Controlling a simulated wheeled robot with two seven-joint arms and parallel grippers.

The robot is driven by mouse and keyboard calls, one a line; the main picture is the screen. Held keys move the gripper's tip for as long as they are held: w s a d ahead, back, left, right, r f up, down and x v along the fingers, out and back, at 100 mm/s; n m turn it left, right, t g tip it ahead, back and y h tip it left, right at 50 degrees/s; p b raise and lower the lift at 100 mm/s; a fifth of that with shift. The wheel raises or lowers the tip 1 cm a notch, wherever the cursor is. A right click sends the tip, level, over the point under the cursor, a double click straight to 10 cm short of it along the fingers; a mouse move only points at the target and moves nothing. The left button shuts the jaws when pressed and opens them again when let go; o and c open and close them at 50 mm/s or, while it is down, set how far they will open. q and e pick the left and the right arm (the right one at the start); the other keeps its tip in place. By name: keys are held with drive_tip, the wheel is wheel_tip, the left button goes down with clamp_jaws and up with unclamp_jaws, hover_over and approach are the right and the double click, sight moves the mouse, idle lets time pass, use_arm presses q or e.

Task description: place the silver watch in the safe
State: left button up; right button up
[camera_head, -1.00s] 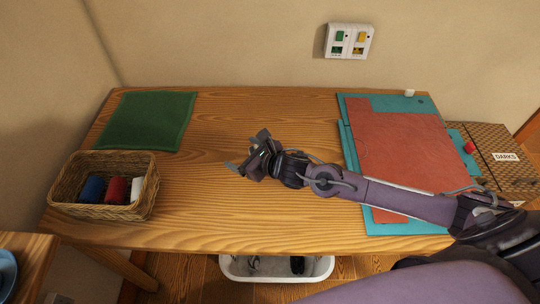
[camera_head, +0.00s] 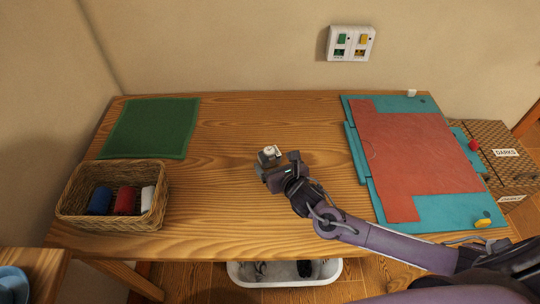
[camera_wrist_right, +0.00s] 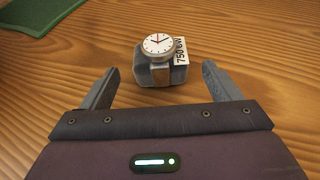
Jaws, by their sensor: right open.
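A watch with a round white dial (camera_wrist_right: 158,43) and a silver-grey band sits on a small grey cushion (camera_wrist_right: 160,72) on the wooden table. A white tag reading "750 GW" (camera_wrist_right: 181,52) is beside the dial. In the head view the watch (camera_head: 270,150) shows just beyond my right gripper (camera_head: 268,161). My right gripper (camera_wrist_right: 155,88) is open, with its fingers on either side of the cushion's near part and apart from it. The safe is not in view. My left gripper is not in view.
A wicker basket (camera_head: 112,219) with several rolled cloths stands at the front left. A green cloth (camera_head: 151,127) lies behind it. A teal board with a red sheet (camera_head: 415,145) covers the right side. A switch panel (camera_head: 350,42) is on the wall.

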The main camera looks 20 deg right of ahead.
sight(273, 160)
drive_tip(key=x, duration=0.5)
drive_tip(key=shift+p, duration=0.4)
drive_tip(key=shift+c, duration=0.3)
drive_tip(key=c, duration=1)
drive_tip(key=shift+c, duration=0.7)
drive_tip(key=shift+r, duration=0.15)
